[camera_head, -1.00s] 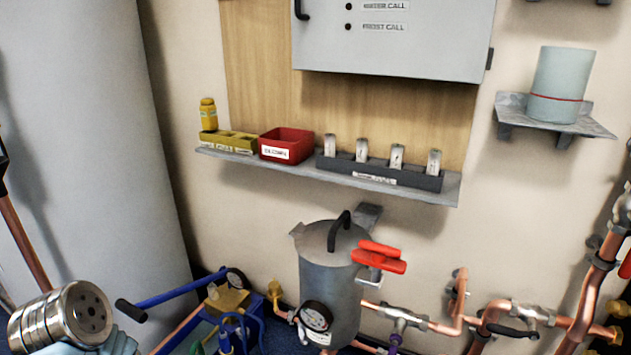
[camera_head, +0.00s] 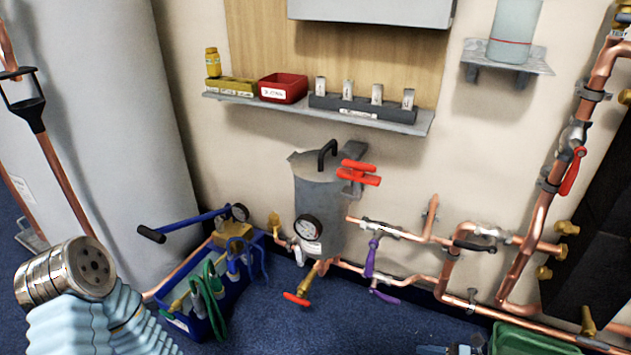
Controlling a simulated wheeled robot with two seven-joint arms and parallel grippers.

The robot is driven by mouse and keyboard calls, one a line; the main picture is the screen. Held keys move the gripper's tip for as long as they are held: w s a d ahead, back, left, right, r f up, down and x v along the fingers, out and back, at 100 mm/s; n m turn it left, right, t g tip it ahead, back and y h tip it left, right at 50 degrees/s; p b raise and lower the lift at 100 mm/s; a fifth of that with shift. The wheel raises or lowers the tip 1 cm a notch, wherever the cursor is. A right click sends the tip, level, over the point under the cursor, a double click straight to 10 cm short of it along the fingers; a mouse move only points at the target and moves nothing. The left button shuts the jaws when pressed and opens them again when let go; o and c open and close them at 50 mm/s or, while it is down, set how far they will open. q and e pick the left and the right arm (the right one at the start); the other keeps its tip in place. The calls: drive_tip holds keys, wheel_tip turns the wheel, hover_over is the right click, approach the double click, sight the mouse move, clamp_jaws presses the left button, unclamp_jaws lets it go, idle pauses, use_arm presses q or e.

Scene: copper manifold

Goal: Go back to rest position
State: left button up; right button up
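No clear pair of gripper fingers shows in the head view, so I cannot see what either gripper holds. A ribbed light-blue form topped by a shiny metal cylinder (camera_head: 66,272) with a dark, holed end face rises at the lower left. I cannot tell whether it is part of my arm. A small blue-grey shape (camera_head: 450,349) is cut off at the bottom edge, and I cannot tell what it is.
A grey pot (camera_head: 320,205) with a gauge stands by copper pipes (camera_head: 540,225) with valves. A blue pump box (camera_head: 190,325) and a green crate (camera_head: 530,343) are on the floor. A shelf (camera_head: 425,122) holds bins. Blue carpet between box and crate is mostly clear.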

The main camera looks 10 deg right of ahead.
drive_tip(key=s+a+n+g+h+p, duration=0.2)
drive_tip(key=a+n+g, duration=0.25)
drive_tip(key=a, duration=0.45)
drive_tip(key=s+a+n+g+h+p, duration=0.25)
drive_tip(key=a+n, duration=0.35)
drive_tip(key=a, duration=0.4)
drive_tip(key=s+a+r+n+h+p, duration=0.2)
drive_tip(key=s+r+n+h+p, duration=0.2)
drive_tip(key=n, duration=0.8)
wheel_tip(320, 180, up, 2)
drive_tip(key=shift+s+r+t+h, duration=0.15)
drive_tip(key=shift+s+t+h, duration=0.3)
drive_tip(key=shift+h, duration=0.4)
